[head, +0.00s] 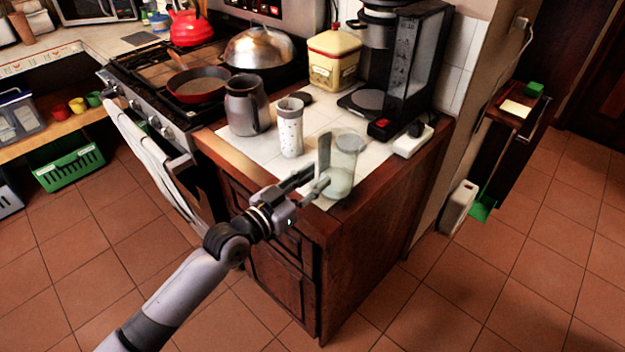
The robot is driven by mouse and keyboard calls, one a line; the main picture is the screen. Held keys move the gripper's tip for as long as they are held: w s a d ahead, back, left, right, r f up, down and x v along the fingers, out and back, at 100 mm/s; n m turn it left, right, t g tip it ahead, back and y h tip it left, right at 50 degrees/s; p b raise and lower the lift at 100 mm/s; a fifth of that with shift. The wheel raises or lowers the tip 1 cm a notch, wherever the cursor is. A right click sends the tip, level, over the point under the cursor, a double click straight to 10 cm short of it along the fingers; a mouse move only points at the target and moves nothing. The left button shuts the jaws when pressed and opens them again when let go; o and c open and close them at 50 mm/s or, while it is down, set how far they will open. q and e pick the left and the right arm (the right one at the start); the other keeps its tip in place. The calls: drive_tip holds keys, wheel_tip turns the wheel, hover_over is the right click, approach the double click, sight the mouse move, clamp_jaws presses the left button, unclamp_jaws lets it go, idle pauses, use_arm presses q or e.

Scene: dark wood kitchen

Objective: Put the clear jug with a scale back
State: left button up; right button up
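The clear jug (345,162) stands upright at the front corner of the white tiled counter (258,152). It is see-through, with a flat strip on its left side that may be its handle. No scale marks can be made out. My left gripper (320,177) reaches in from the lower left, with its fingertips at the jug's lower left side. The fingers overlap the strip in the picture. Whether they touch or grip it is too small to tell. My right gripper is not in view.
A patterned white cup (289,128) and a grey pitcher (246,105) stand left of the jug. A coffee maker (412,65) and a white power strip (412,142) are behind it. The stove (150,75) is at left. The wooden counter edge is close to the jug.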

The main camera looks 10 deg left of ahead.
use_arm(q)
drive_tip(key=shift+r, duration=0.3)
drive_tip(key=b+v, duration=0.1)
drive_tip(key=v, duration=1.1)
drive_tip(key=shift+f, duration=0.15)
